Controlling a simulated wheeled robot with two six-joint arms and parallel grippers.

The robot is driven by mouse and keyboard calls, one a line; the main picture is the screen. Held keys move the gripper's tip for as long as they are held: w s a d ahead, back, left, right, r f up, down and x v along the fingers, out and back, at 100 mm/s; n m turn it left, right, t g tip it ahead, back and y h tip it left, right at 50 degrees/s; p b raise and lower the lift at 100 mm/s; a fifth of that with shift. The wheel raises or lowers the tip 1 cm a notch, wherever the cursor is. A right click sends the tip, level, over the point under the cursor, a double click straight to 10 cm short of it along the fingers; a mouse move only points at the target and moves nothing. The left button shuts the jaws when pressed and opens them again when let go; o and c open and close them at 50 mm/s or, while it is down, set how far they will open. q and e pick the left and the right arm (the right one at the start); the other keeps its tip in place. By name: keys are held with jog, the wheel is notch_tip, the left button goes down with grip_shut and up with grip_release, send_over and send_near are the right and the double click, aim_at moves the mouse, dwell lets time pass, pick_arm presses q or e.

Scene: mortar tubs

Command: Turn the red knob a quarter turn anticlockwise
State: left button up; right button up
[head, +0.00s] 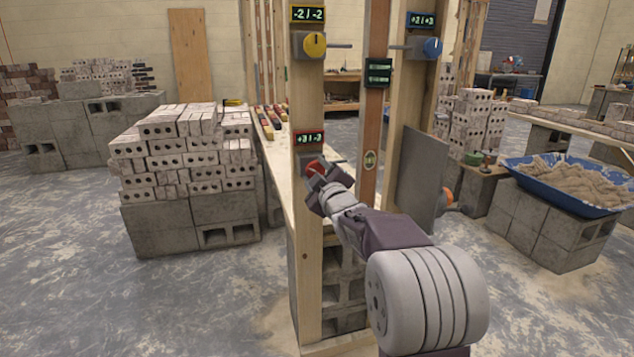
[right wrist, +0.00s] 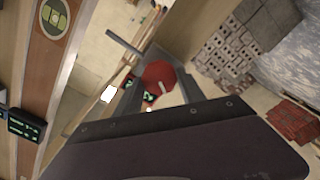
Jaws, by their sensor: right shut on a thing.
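The red knob (head: 315,167) sits low on the left wooden post (head: 307,250), under a red-framed display (head: 309,138). My right gripper (head: 318,178) reaches up to it from the lower right and is shut on it, partly hiding it. In the right wrist view the red knob (right wrist: 158,74) shows between the two dark fingers of my right gripper (right wrist: 160,90). A pale mark is visible on the knob's face. A thin rod sticks out beside it. My left gripper is not in view.
A yellow knob (head: 315,45) is higher on the same post, and a blue knob (head: 432,47) is on the right post. A grey panel (head: 421,180) stands right of my arm. Brick stacks (head: 185,150) and a blue sand tub (head: 565,185) flank the posts.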

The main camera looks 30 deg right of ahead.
jog(key=shift+f+n+b, duration=0.2)
jog(key=shift+n+b, duration=1.85)
jog(key=shift+n, duration=0.85)
jog(key=o, duration=1.4)
jog(key=shift+r, duration=0.1)
jog(key=p+v, duration=0.1)
jog(key=v, duration=0.8)
jog(key=shift+s+p, duration=0.1)
jog(key=shift+p, duration=0.2)
